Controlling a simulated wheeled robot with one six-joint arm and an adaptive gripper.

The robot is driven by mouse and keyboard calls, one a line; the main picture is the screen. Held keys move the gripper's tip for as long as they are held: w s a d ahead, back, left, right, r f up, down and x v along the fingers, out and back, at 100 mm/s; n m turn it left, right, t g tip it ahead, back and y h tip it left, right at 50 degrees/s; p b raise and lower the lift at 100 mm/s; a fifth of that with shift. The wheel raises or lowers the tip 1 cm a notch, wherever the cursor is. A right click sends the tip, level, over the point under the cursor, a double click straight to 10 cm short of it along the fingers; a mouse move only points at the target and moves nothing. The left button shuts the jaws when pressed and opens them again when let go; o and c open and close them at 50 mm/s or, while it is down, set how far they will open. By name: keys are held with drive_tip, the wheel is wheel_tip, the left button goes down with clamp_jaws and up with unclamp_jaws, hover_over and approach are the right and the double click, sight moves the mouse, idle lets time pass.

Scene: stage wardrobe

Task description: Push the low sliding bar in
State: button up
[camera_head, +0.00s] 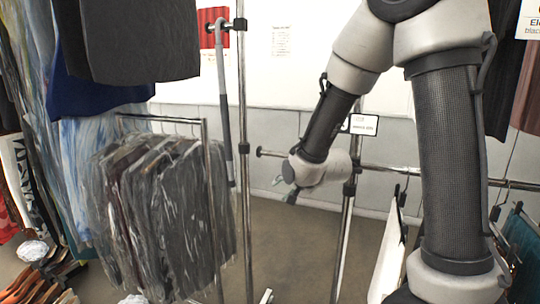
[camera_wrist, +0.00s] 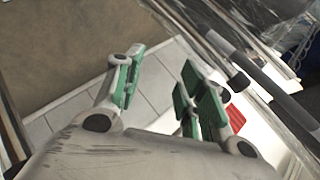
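The low sliding bar (camera_head: 272,154) is a thin metal rail with a dark end cap. In the head view its left end sticks out past an upright post, and its middle is hidden behind my wrist. My gripper (camera_head: 281,188) is beside and slightly below the bar's exposed left end, pointing left; contact cannot be judged. In the wrist view my gripper (camera_wrist: 158,88) has its green-padded fingers apart, with nothing between them. A dark knob (camera_wrist: 238,82) shows just right of the fingers there; whether it is the bar's end cap is unclear.
A rack of plastic-covered garments (camera_head: 165,215) stands at the left. A hooked pole (camera_head: 225,100) hangs beside a chrome upright (camera_head: 243,210) left of my gripper. Another upright (camera_head: 343,240) stands right of it. Hangers and clothes are at the right. The floor (camera_head: 295,245) between the uprights is clear.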

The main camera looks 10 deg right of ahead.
sight(271, 154)
drive_tip(key=w+r+m+t, duration=0.5)
drive_tip(key=r+m, duration=0.2)
drive_tip(key=shift+y, duration=0.3)
drive_tip(key=x, duration=0.5)
drive_tip(key=r+x, duration=0.1)
drive_tip(key=x, duration=0.1)
drive_tip(key=shift+w+a, duration=0.35)
drive_tip(key=shift+w, duration=0.05)
clamp_jaws()
